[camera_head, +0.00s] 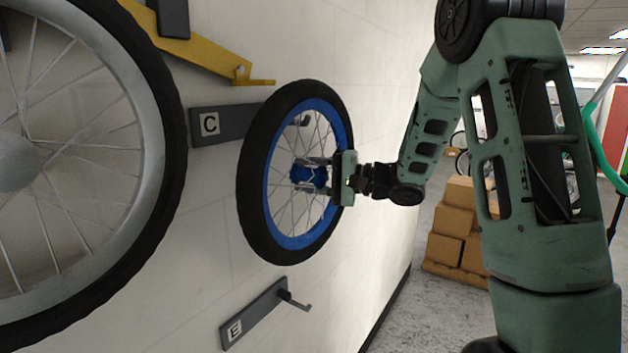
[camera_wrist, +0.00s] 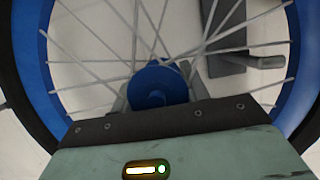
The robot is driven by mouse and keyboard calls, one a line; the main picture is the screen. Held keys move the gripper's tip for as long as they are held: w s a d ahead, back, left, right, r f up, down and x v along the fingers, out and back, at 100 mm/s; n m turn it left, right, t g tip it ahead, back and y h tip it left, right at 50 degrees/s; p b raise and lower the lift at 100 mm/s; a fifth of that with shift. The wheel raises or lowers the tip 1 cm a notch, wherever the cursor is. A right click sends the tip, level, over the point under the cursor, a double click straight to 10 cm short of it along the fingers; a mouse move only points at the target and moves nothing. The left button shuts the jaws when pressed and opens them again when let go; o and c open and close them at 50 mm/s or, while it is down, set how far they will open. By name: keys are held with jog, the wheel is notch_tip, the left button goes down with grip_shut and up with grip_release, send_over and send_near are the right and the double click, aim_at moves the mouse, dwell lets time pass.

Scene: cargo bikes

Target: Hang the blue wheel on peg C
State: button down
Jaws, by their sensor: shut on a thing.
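The blue wheel (camera_head: 342,120), with a blue rim, blue hub and black tyre, is held upright close to the wall in the head view. My gripper (camera_head: 325,172) is shut on its hub. In the wrist view the blue hub (camera_wrist: 158,85) sits between the fingers of my gripper (camera_wrist: 155,100). Peg C (camera_head: 303,120) is a hook on a dark bar with a "C" label (camera_head: 209,124); its hook shows through the spokes. Peg and bar also show behind the spokes in the wrist view (camera_wrist: 262,62). I cannot tell whether the rim touches the hook.
A large grey wheel (camera_head: 150,110) hangs at the left, near the blue wheel. A yellow bracket (camera_head: 215,62) is above peg C. Peg E (camera_head: 295,300) is below and empty. Cardboard boxes (camera_head: 455,225) are stacked at the right on open floor.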

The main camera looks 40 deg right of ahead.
jog(key=shift+w+a+b, duration=0.2)
jog(key=shift+w+b, duration=0.05)
jog(key=shift+w, duration=0.25)
jog(key=shift+w+a+b, duration=0.15)
jog(key=shift+w+b, duration=0.05)
jog(key=shift+w, duration=0.3)
jog(key=shift+w+a+f, duration=0.2)
jog(key=shift+w+f, duration=0.25)
jog(key=shift+f, duration=0.05)
jog(key=shift+f+p, duration=0.2)
jog(key=shift+p, duration=0.15)
jog(key=shift+w+f, duration=0.1)
jog(key=shift+f, duration=0.05)
jog(key=c, duration=0.7)
grip_release()
jog(key=shift+o, duration=0.2)
jog(key=shift+f, duration=0.15)
jog(key=b+v, duration=0.5)
jog(key=v, duration=1.2)
jog(key=shift+d, duration=0.2)
